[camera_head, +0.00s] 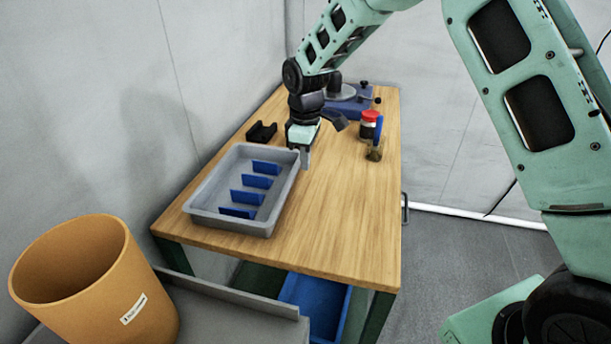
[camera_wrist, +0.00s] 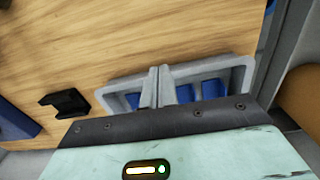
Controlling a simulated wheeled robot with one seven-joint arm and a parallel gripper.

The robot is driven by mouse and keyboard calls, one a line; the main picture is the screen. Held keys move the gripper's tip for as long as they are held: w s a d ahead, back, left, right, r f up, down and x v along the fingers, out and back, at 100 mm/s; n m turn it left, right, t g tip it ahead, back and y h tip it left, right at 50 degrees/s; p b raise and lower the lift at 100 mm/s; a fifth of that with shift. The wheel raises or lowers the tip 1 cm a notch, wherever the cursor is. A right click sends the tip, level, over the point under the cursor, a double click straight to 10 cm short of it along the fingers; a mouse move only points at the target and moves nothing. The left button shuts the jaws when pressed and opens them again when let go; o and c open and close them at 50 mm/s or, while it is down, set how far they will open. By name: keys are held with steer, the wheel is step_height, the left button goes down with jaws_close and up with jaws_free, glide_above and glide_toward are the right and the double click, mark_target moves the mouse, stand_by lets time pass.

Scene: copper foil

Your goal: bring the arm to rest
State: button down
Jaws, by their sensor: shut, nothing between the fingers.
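My gripper (camera_head: 304,160) is above the wooden table (camera_head: 345,220), beside the far right corner of a grey tray (camera_head: 272,229). It points down, and its fingers are shut with nothing between them. The closed fingers (camera_wrist: 162,84) also show in the wrist view, in front of the tray (camera_wrist: 243,78). My arm reaches in from the upper right of the head view. I cannot tell how high the fingertips are above the table.
The tray holds several blue dividers (camera_head: 248,197). A black holder (camera_head: 261,132), a red-lidded jar (camera_head: 369,124), a brush (camera_head: 376,148) and a blue device with a round plate (camera_head: 347,98) stand farther back. An orange bin (camera_head: 135,290) is at front left. The table's right front is clear.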

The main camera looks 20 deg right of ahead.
steer(key=s+a+r+m+y, duration=0.1)
steer(key=s+a+r, duration=0.3)
steer(key=s, duration=0.5)
steer(key=s+a+r+m, duration=0.1)
steer(key=s+a+r, duration=0.4)
steer(key=s, duration=0.4)
steer(key=s+d+m, duration=0.1)
steer(key=s+d, duration=0.1)
steer(key=s, duration=1.6)
steer(key=shift+d+f+m, duration=0.15)
steer(key=shift+f+m, duration=0.05)
steer(key=shift+m, duration=0.1)
steer(key=shift+s, duration=0.1)
